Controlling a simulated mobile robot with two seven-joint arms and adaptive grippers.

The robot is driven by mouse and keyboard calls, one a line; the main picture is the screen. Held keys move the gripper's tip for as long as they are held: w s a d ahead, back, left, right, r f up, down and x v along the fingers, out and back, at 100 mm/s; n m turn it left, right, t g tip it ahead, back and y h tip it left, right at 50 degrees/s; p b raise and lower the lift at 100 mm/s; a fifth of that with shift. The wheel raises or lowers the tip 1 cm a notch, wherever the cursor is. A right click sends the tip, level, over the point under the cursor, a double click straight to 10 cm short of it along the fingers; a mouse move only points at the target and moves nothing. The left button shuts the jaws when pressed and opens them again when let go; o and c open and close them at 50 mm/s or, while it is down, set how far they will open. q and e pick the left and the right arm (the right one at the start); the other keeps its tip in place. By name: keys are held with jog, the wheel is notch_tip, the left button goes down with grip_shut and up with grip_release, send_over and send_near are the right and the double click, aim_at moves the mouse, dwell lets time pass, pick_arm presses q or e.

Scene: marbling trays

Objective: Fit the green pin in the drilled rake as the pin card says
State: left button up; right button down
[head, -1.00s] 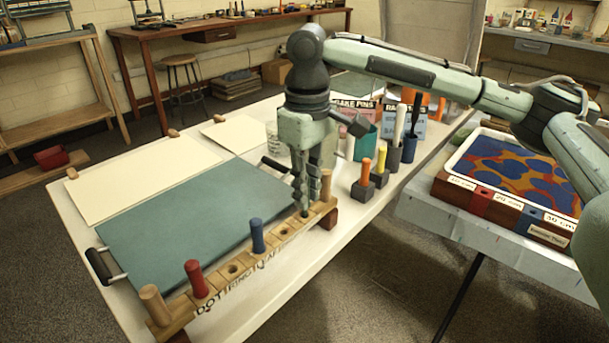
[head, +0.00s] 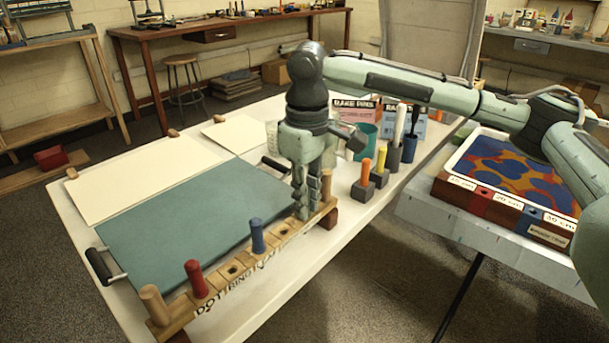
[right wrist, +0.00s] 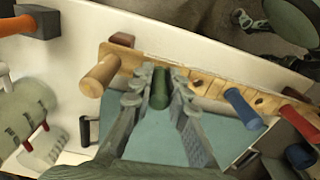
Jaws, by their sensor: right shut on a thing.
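My right gripper (head: 303,210) points down over the far right part of the drilled rake (head: 220,279) and is shut on the green pin. The green pin (right wrist: 160,88) shows between the fingertips in the right wrist view, over the rake bar (right wrist: 200,82); whether its lower end is in a hole I cannot tell. In the head view the fingers mostly hide it. The rake carries a red pin (head: 196,279) and a blue pin (head: 257,236), with empty holes between them. The pin card (head: 353,110) stands behind, partly hidden. My left gripper is out of view.
Plain wooden pegs stand at the rake's ends, the near one (head: 153,303) and the far one (head: 326,186). Orange (head: 365,172) and yellow (head: 381,160) pins stand in dark blocks to the right. A blue-green sheet (head: 180,225) lies behind the rake. The marbling tray (head: 455,168) stands right.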

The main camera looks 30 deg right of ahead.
jog(key=c, duration=1.4)
grip_release()
jog(key=shift+r, duration=0.1)
notch_tip(320, 180, up, 12)
jog(key=shift+f, duration=0.1)
